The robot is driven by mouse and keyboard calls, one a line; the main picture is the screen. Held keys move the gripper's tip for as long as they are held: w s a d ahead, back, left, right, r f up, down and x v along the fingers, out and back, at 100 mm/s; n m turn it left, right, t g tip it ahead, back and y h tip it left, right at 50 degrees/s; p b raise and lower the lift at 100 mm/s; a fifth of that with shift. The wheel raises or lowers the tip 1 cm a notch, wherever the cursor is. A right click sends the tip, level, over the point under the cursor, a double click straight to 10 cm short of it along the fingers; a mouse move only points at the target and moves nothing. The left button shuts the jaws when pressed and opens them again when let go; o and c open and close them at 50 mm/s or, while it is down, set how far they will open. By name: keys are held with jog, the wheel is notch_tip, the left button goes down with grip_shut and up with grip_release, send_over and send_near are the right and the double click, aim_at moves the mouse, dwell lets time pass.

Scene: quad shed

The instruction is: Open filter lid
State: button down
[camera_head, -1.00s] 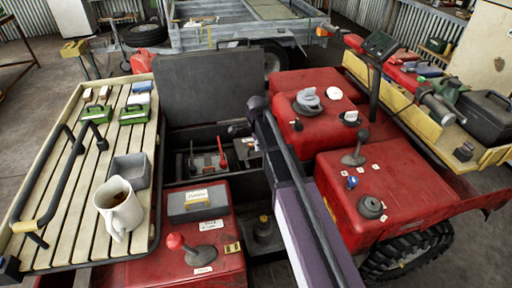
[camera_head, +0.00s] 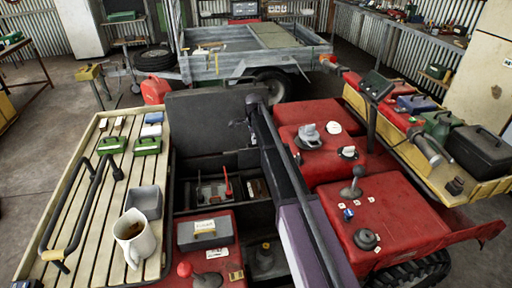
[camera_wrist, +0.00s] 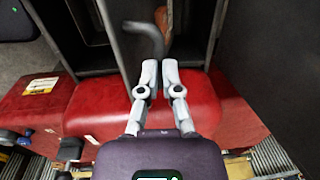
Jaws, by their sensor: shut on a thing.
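In the wrist view my gripper (camera_wrist: 159,72) has its two pale fingers close together, shut on the lower end of a dark bent handle (camera_wrist: 150,35). A red surface (camera_wrist: 105,105) lies beneath the fingers. In the head view my arm reaches over the open dark bay of the red quad, and the fingers cannot be made out clearly. A large dark panel (camera_head: 205,118) stands upright behind the bay. A grey box with a pale label (camera_head: 188,238) sits at the front of the bay. I cannot tell which part is the filter lid.
A slatted rack (camera_head: 88,225) on the left carries a mug (camera_head: 143,247), a grey open box (camera_head: 148,205) and green boxes. Red bodywork (camera_head: 400,215) with knobs and a lever fills the right. A cream tray (camera_head: 490,187) beyond it holds tools.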

jog(key=w+a+f+b, duration=0.1)
jog(key=w, duration=0.7)
jog(key=shift+f, duration=0.15)
jog(key=shift+s, duration=0.1)
jog(key=c, duration=0.7)
grip_release()
jog(key=shift+f, duration=0.15)
jog(key=shift+w+a+f, duration=0.1)
jog(key=shift+w+f, duration=0.15)
jog(key=shift+w, duration=0.2)
jog(key=shift+o, duration=0.5)
jog(key=shift+w, duration=0.25)
jog(key=shift+c, duration=0.2)
jog(key=shift+r, duration=0.15)
jog(key=shift+c, duration=0.3)
